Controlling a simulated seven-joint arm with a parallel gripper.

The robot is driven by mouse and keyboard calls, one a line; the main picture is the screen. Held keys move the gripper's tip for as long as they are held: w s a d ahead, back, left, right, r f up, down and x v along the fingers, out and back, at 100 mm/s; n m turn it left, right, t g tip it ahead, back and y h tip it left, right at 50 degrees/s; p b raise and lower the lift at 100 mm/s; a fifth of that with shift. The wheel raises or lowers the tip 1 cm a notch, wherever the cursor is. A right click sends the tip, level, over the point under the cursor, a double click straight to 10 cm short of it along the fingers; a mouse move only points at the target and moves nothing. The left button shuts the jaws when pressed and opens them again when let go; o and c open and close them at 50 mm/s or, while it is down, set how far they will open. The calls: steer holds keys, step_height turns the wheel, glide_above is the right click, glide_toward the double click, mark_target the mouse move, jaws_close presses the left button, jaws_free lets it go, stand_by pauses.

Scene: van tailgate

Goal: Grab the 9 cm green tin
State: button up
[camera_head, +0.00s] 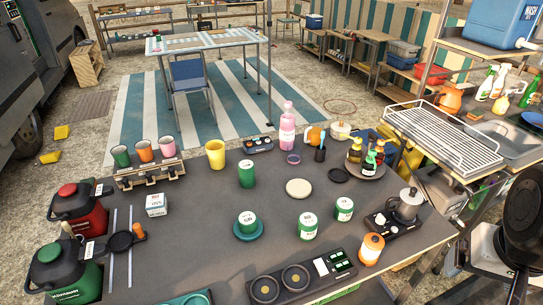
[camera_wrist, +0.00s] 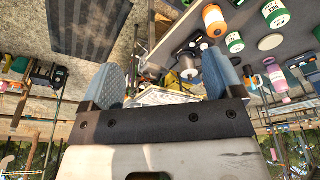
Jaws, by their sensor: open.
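Several green tins stand on the dark grey table (camera_head: 200,232) in the head view. A taller green tin (camera_head: 247,176) is near the middle, and a green tin (camera_head: 247,226) stands on a teal round base. Two green tins with white wrap labels, the nearer one (camera_head: 308,230) and the other (camera_head: 344,210), stand to the right. I cannot tell which is 9 cm. In the wrist view my gripper (camera_wrist: 163,84) is open and empty, its blue fingers spread. Two green-and-white tins, one small (camera_wrist: 234,42) and one larger (camera_wrist: 276,14), show beyond it, apart from the fingers.
An orange tin (camera_head: 371,248) and a moka pot (camera_head: 405,206) stand at the table's right. A bottle tray (camera_head: 365,171), a pink bottle (camera_head: 287,130) and a yellow cup (camera_head: 215,154) are farther back. Red (camera_head: 80,209) and green (camera_head: 62,272) canisters line the left. The table's centre-left is fairly clear.

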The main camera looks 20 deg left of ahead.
steer(key=shift+o, duration=0.5)
steer(key=m+g+y, duration=0.3)
steer(key=m+y, duration=0.9)
glide_above(253, 169)
steer(key=s+d, duration=0.2)
steer(key=d, duration=0.6)
steer(key=s+d, duration=0.3)
steer(key=d, duration=0.6)
step_height(253, 169, down, 12)
steer(key=w+a+f+m, duration=0.1)
steer(key=a+f+m, duration=0.1)
steer(key=a+f, duration=0.1)
steer(key=w+a+f+m+y, duration=0.1)
steer(key=w+a+f+m, duration=0.1)
steer(key=a, duration=0.3)
steer(key=w+a+f+m, duration=0.1)
steer(key=w+a+f, duration=0.1)
steer(key=a+f, duration=0.2)
steer(key=shift+f+m+t+y, duration=0.3)
steer(key=shift+m, duration=0.1)
steer(key=shift+w+a+f, duration=0.1)
steer(key=shift+a+f, duration=0.25)
